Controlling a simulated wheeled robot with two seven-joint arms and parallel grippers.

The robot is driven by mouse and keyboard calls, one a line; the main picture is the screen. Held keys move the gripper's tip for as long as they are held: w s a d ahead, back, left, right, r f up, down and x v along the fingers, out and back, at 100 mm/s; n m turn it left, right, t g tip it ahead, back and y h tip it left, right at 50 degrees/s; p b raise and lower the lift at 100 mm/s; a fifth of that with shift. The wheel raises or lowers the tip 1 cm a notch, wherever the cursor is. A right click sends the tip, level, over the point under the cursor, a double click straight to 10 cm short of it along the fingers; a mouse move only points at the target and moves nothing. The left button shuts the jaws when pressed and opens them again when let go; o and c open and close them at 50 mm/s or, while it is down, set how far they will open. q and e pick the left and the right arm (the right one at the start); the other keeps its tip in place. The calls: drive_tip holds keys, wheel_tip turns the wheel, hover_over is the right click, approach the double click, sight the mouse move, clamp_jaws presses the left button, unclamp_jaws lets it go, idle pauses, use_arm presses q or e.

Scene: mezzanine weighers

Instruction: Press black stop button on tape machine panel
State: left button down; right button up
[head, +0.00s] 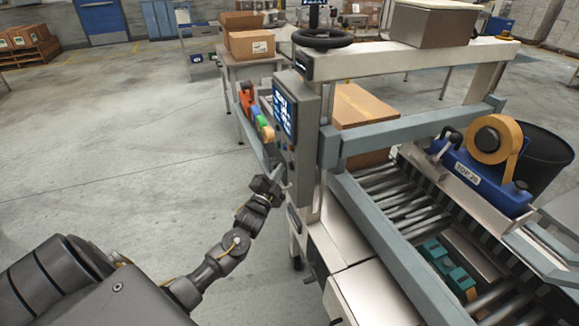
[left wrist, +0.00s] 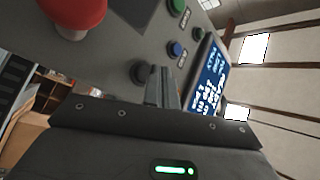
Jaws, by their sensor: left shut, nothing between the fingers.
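The tape machine's grey control panel (head: 303,100) stands upright on the near left side of the machine. In the left wrist view the panel (left wrist: 115,45) fills the upper left. A black button (left wrist: 139,72) shows there, partly covered by my left gripper's fingers. My left gripper (left wrist: 163,72) is shut and empty, its tips at the panel right beside the black button. I cannot tell whether they touch. In the head view my left gripper (head: 281,172) is just below the panel's lower part, and the black button cannot be made out. My right gripper is not in view.
A large red button (left wrist: 76,12), a green button (left wrist: 177,6), a blue button (left wrist: 177,49) and a lit screen (left wrist: 210,78) are close to the fingers. The roller conveyor (head: 395,200) holds a carton (head: 362,108). The floor left of the machine is clear.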

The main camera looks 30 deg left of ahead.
use_arm(q)
drive_tip(key=shift+s+a+p, duration=0.25)
drive_tip(key=shift+s+p, duration=0.05)
drive_tip(key=shift+s, duration=0.15)
drive_tip(key=shift+s+a+p, duration=0.3)
drive_tip(key=shift+s+a, duration=0.3)
drive_tip(key=shift+s, duration=0.25)
drive_tip(key=shift+s+a+p, duration=0.25)
drive_tip(key=shift+s+a, duration=0.3)
drive_tip(key=shift+s, duration=0.25)
